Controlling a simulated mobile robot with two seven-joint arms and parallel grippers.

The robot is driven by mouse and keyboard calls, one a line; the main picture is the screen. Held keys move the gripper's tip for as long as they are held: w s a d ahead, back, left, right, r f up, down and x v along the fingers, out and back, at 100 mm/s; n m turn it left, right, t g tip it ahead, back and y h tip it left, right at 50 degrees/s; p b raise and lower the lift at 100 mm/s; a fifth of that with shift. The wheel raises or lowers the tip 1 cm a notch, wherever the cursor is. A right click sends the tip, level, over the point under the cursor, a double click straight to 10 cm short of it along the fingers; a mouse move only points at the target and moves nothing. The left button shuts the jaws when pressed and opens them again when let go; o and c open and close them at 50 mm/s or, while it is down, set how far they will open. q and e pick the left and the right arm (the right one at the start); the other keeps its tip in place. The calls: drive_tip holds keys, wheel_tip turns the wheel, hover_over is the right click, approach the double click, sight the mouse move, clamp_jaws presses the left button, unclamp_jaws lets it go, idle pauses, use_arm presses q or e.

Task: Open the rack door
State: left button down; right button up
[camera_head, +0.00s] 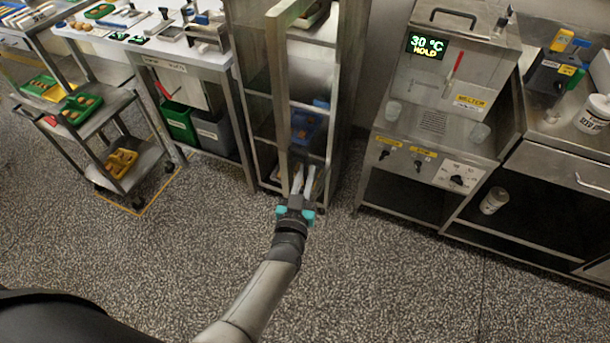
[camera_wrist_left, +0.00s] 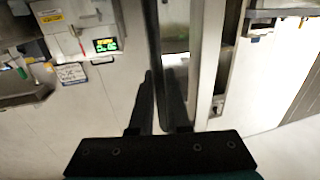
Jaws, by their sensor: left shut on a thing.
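The tall metal rack (camera_head: 250,75) stands at the back centre, with shelves inside. Its door (camera_head: 277,90) is a narrow upright metal frame that stands out from the rack front, so it looks partly open. My left gripper (camera_head: 304,184) is at the lower part of the door, with its fingers pointing at the rack. It is shut on the rack door, though the exact part held is hard to see. In the left wrist view the two dark fingers (camera_wrist_left: 160,100) lie either side of a dark upright bar (camera_wrist_left: 152,35). My right gripper is not in view.
A blue bin (camera_head: 306,126) sits inside the rack. A machine with a lit display (camera_head: 428,45) stands to the right. A bench with green and grey bins (camera_head: 212,133) and a wheeled cart (camera_head: 135,170) stand left. The speckled floor in front is clear.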

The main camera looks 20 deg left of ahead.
use_arm(q)
drive_tip(key=shift+r, duration=0.1)
drive_tip(key=c, duration=1.2)
unclamp_jaws()
drive_tip(key=shift+o, duration=0.2)
drive_tip(key=s+d+p, duration=0.1)
drive_tip(key=s, duration=1.4)
drive_tip(key=shift+d, duration=0.2)
